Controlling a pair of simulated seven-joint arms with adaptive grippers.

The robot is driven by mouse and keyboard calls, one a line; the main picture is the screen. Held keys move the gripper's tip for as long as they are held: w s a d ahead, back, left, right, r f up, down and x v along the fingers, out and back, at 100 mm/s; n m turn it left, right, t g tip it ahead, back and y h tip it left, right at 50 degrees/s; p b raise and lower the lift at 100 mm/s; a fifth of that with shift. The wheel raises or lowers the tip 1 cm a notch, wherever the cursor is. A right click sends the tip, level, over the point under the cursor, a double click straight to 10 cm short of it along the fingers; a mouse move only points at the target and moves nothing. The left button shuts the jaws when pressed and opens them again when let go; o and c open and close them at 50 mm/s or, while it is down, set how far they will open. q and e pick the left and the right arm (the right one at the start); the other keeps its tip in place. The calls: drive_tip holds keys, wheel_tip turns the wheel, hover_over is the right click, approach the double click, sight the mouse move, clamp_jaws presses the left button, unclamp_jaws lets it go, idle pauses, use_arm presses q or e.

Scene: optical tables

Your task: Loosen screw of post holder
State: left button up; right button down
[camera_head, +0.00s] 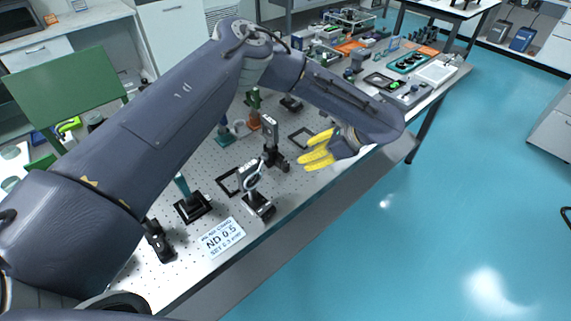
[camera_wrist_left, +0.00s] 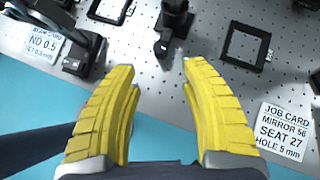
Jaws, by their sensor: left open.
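My left gripper (camera_head: 308,151) is open and empty near the front edge of the optical table, its yellow fingers pointing toward a black post holder (camera_head: 271,155) with an upright mount. In the left wrist view, the open fingers (camera_wrist_left: 158,72) lie either side of the line to a post holder (camera_wrist_left: 174,22), short of it and not touching. A dark knob-like part (camera_wrist_left: 162,45) juts from the holder's near side; I cannot tell for sure that it is the screw. Another post holder (camera_head: 258,205) carries a round optic nearer the front left. My right gripper is not in view.
A card reading ND 0.5 (camera_head: 222,238) lies by the table's front edge. A job card (camera_wrist_left: 283,132) and a black square frame (camera_wrist_left: 245,46) lie to the right in the wrist view. Other mounts stand behind. Open blue floor (camera_head: 440,230) lies in front.

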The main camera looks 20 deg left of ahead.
sight(287, 163)
use_arm(q)
drive_tip(key=x, duration=1.1)
drive_tip(key=shift+a+f, duration=0.1)
drive_tip(key=shift+f, duration=0.05)
drive_tip(key=shift+c, duration=0.3)
clamp_jaws()
